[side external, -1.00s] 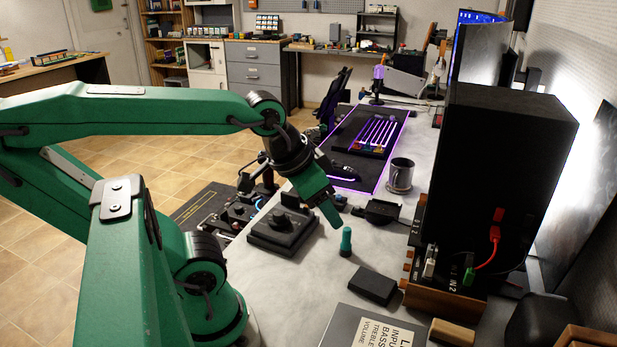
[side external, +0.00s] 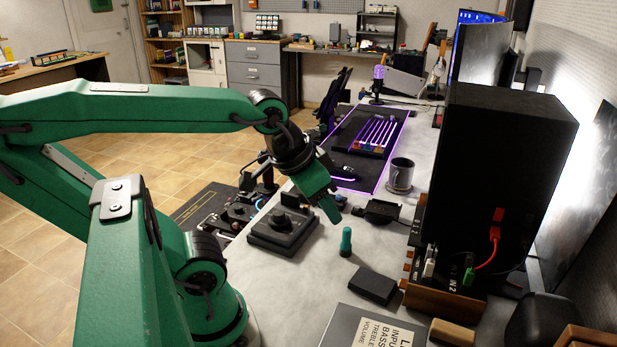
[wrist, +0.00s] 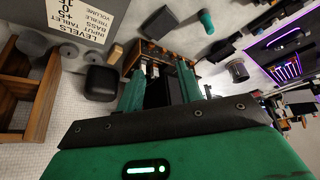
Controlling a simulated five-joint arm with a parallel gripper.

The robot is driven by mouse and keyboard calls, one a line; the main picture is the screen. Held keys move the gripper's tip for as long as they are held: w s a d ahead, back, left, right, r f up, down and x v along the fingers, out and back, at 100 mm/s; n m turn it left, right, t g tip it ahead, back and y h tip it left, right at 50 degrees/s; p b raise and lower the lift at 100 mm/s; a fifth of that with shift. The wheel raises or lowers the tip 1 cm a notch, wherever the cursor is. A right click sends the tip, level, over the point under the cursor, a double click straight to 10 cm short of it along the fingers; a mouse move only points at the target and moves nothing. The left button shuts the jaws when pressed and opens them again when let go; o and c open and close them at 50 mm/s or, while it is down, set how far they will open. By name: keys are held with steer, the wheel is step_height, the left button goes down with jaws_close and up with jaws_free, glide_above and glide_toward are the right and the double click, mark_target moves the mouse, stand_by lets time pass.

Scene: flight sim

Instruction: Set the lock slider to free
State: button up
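My gripper (side external: 331,213) hangs above the desk, just right of a black control box (side external: 283,232) with a raised lever or knob on top. I cannot make out a lock slider or its setting on this box in the side view. In the wrist view my gripper (wrist: 160,75) has its two green fingers apart, with nothing held between them. A dark shape lies behind the gap, and the control box cannot be made out there.
A teal-green upright peg (side external: 346,242) and a small black block (side external: 374,286) stand near the gripper. A grey mug (side external: 400,174) and a black PC tower (side external: 500,180) are to the right. A labelled panel (side external: 365,330) lies in front.

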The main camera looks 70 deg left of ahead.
steer(key=w+a+n+g, duration=0.2)
steer(key=w+a+n, duration=0.3)
steer(key=a+n, duration=0.15)
steer(key=n+g, duration=0.4)
steer(key=n, duration=1.5)
glide_toward(307, 206)
steer(key=shift+s+d+f, duration=0.2)
steer(key=shift+d+f, duration=0.05)
steer(key=shift+a+f, duration=0.15)
steer(key=shift+a, duration=0.1)
steer(key=shift+f, duration=3.9)
